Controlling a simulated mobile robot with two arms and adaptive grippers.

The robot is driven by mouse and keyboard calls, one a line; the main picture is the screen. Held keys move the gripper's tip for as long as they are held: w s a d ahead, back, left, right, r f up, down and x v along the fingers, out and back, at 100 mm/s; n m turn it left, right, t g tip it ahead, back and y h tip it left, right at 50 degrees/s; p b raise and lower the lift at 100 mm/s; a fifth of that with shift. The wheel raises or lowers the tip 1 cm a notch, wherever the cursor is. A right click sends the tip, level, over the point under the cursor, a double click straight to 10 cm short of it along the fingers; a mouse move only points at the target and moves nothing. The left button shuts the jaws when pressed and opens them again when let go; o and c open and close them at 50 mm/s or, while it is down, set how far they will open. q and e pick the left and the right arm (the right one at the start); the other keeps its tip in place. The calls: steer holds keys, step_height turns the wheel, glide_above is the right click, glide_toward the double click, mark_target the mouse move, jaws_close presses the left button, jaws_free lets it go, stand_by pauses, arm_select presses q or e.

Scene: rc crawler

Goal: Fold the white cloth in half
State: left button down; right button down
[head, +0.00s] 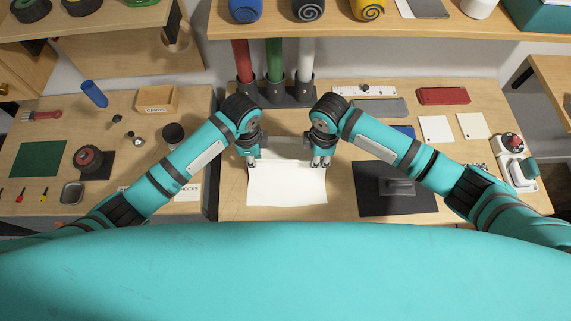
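The white cloth (286,187) lies spread out on the wooden worktable in the head view, in front of me. Its near edge lies close to my teal body at the bottom. My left gripper (253,163) points down at the cloth's far left corner. My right gripper (321,163) points down at its far right corner. The fingers of both grippers are small in this view, and I cannot tell whether they are shut on the cloth.
A dark mat (370,200) with a grey block lies right of the cloth. Red, green and white tubes (274,62) stand behind the grippers. A red box (443,96) and white cards (435,129) lie at the right. A gap separates the left table, with tools and a black cup (173,134).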

arm_select(q)
steer(key=shift+w, duration=0.1)
arm_select(e)
steer(key=shift+w, duration=0.1)
